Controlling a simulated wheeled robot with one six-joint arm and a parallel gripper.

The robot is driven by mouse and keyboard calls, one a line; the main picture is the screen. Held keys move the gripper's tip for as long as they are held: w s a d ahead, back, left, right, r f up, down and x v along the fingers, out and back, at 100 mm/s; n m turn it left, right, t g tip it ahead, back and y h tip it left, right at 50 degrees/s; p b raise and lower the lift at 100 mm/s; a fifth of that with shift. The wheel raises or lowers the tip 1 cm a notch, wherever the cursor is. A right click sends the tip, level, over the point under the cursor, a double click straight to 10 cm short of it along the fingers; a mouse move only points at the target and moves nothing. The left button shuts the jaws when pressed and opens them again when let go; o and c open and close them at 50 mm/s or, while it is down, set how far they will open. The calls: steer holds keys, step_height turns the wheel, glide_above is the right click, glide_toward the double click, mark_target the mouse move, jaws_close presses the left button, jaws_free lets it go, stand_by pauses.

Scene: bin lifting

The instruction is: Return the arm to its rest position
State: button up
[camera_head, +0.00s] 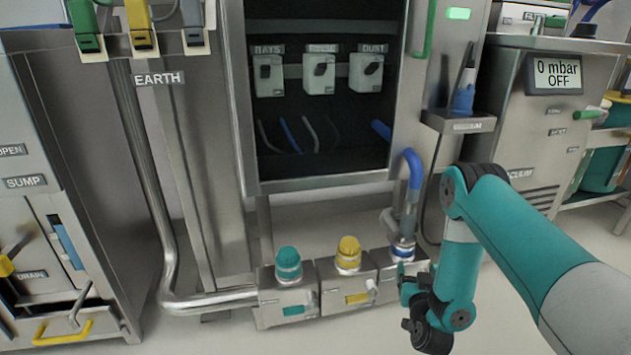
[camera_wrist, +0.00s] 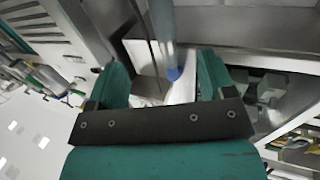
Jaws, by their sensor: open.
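My teal arm comes in from the right side of the head view, bends at the elbow, and hangs down in front of the cabinet. My gripper (camera_head: 402,280) is at its lower end, close to the front of the right-hand bin (camera_head: 388,290). In the wrist view my gripper (camera_wrist: 163,68) has its two teal fingers wide apart with nothing held between them. A clear tube with a blue tip (camera_wrist: 172,72) shows beyond the gap; I cannot tell its distance. My arm and gripper hide part of the right-hand bin.
Bins with a teal cap (camera_head: 288,264) and a yellow cap (camera_head: 348,253) stand to the left. A blue hose (camera_head: 413,168) runs above the right-hand bin. A vacuum cabinet (camera_head: 515,130) reading "0 mbar OFF" stands behind my arm. Floor in front is clear.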

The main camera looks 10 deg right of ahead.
steer(key=w+a+r+n+g+y+p, duration=0.2)
steer(key=w+a+r+y, duration=0.15)
steer(key=a+r, duration=0.35)
steer(key=w+a+r+n+g+y+p, duration=0.1)
steer(key=w+a+r+n+y, duration=0.1)
steer(key=a+r+y, duration=0.45)
steer(key=s+a+r+n+g+y+p, duration=0.1)
steer(key=s+a+r+g, duration=0.15)
steer(key=r, duration=0.25)
steer(key=s+a+r+n+g+p, duration=0.1)
steer(key=a+r, duration=0.2)
steer(key=r, duration=0.2)
steer(key=s+a+r+n+g+y+p, duration=0.2)
steer(key=s+a+r+g, duration=0.35)
steer(key=s+r, duration=0.55)
steer(key=s+d+r+n+g+h+p, duration=0.1)
steer(key=s+r+n+g, duration=0.15)
steer(key=s, duration=0.65)
steer(key=s+r+n+g+h+p, duration=0.1)
steer(key=s+r+g+p, duration=0.15)
steer(key=s, duration=0.75)
step_height(320, 180, up, 39)
steer(key=p, duration=3.7)
step_height(320, 180, down, 18)
steer(key=b, duration=1.8)
steer(key=shift+s+d+f+h, duration=0.25)
steer(key=shift+s+d+h, duration=0.05)
steer(key=shift+s+d, duration=0.05)
